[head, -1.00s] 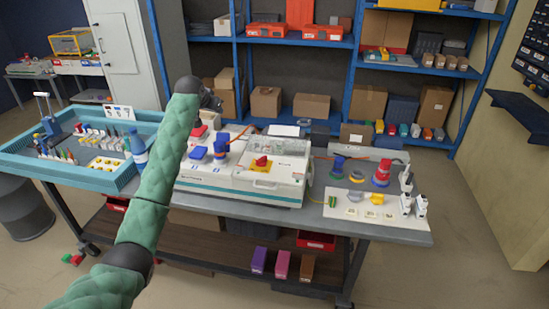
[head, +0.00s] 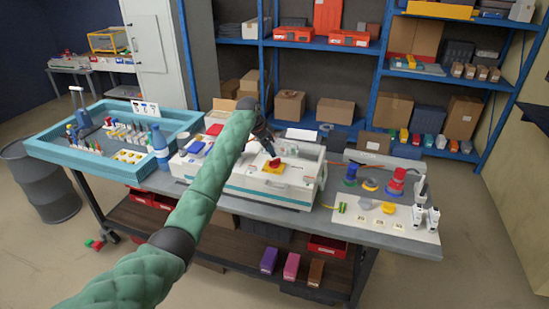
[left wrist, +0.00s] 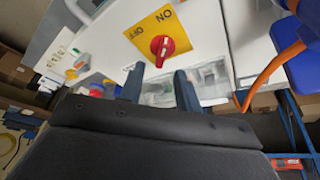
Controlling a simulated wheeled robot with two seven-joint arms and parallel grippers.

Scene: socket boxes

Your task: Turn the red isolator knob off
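The red isolator knob (head: 274,164) sits on a yellow plate on the white box's (head: 285,190) top. In the left wrist view the knob (left wrist: 163,47) is on its yellow plate (left wrist: 147,28), with lettering that includes ON upside down; a white mark shows on the knob, but its exact setting is unclear. My left gripper (head: 270,147) is above and close to the knob. In the left wrist view its fingers (left wrist: 160,78) are apart with nothing between them, and the knob is just beyond the tips, seemingly not touched. My right gripper is not in view.
A blue connector (left wrist: 303,65) with an orange cable stands close by. A teal tray (head: 90,165) with small parts is at the left. A white board (head: 380,223) with connectors and small switches is at the right. My left arm hides part of the box and bench.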

